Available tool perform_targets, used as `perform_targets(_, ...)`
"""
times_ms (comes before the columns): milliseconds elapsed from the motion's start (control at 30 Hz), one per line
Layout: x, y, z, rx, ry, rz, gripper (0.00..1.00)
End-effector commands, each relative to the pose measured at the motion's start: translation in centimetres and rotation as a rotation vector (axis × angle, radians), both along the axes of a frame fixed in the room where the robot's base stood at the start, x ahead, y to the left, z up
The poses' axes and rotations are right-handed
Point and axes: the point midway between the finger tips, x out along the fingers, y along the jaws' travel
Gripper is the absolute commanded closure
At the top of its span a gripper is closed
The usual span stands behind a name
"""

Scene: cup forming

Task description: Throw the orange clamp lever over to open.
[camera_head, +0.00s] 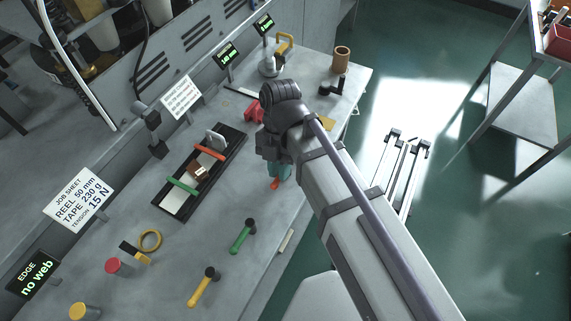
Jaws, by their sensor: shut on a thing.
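The orange clamp lever (275,184) shows only as a small orange end at my gripper's fingertips, on the grey bench top. The rest of it is hidden behind my gripper and arm. My gripper (279,175), with teal fingers, is shut on the lever. An orange bar (209,152) and a green bar (182,186) lie across a black-edged track (171,210) to the left. Whether the orange bar presses down cannot be told.
A green lever (242,237) and a yellow lever (202,287) stand along the bench's front edge. A red block (262,117) is behind my gripper. A yellow ring (150,240) and red button (113,266) lie left. A brown cup (341,59) stands at the far end.

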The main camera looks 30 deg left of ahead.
Motion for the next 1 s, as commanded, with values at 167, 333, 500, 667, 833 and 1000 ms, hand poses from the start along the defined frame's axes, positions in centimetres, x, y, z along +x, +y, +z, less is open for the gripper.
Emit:
perform_targets(167, 0.0, -0.1, 0.0, -0.001, -0.002, 0.002, 1.00)
perform_targets(333, 0.0, -0.1, 0.0, -0.001, -0.002, 0.002, 0.80)
perform_targets(500, 0.0, 0.0, 0.0, -0.001, -0.001, 0.001, 0.63)
perform_targets(667, 0.0, 0.0, 0.0, 0.000, 0.000, 0.000, 0.59)
perform_targets(833, 0.1, 0.0, 0.4, 0.000, 0.000, 0.000, 0.59)
perform_targets(1000, 1.0, 0.5, 3.1, 0.000, 0.000, -0.001, 0.59)
